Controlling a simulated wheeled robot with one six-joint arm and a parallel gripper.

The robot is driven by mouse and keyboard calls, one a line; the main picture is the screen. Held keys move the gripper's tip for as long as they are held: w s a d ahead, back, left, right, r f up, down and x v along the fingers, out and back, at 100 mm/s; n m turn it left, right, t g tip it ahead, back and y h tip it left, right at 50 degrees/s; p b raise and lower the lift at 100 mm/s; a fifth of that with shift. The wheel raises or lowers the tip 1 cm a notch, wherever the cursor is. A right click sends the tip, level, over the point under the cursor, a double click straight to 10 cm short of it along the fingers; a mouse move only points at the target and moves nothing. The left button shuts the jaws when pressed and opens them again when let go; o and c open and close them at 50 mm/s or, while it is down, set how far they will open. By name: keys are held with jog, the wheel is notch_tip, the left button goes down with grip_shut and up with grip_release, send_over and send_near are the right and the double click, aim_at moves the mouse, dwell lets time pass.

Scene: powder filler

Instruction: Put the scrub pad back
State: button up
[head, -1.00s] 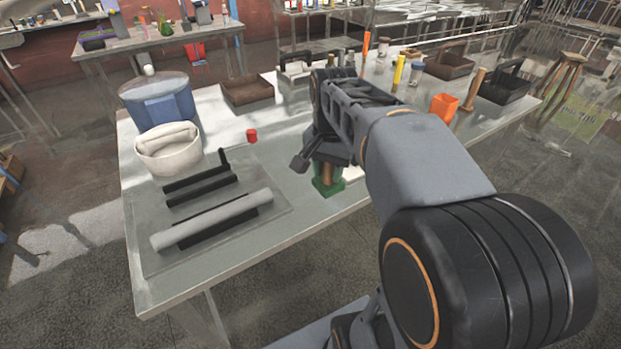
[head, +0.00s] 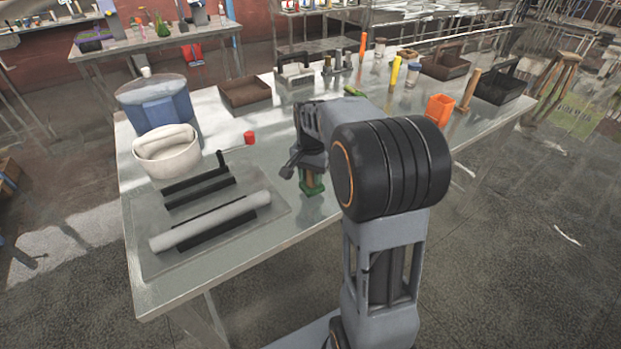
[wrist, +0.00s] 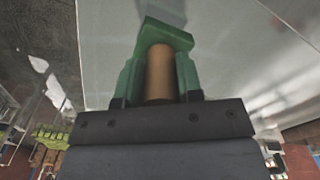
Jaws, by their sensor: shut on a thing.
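The scrub pad (head: 311,190) is green with a brown, upright handle. It is at the right of the grey mat, over or on the steel table (head: 262,250); I cannot tell whether it touches the top. My gripper (head: 309,172) points down and is shut on the handle. In the wrist view the brown handle (wrist: 160,72) stands between the green fingers of my gripper (wrist: 158,82), with the green pad (wrist: 165,34) beyond them. My arm hides part of the table behind it.
A grey mat (head: 160,258) with a grey roller and black bars lies at the left. A white bowl (head: 166,153), a blue-grey tub (head: 157,105), a red cap (head: 250,138) and a brown tray (head: 245,92) stand behind. An orange cup (head: 439,109) and black caddy (head: 499,86) are at the right.

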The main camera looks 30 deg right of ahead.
jog(key=shift+f, duration=0.65)
jog(key=shift+f, duration=0.2)
jog(key=o, duration=0.9)
jog(key=shift+r, duration=0.1)
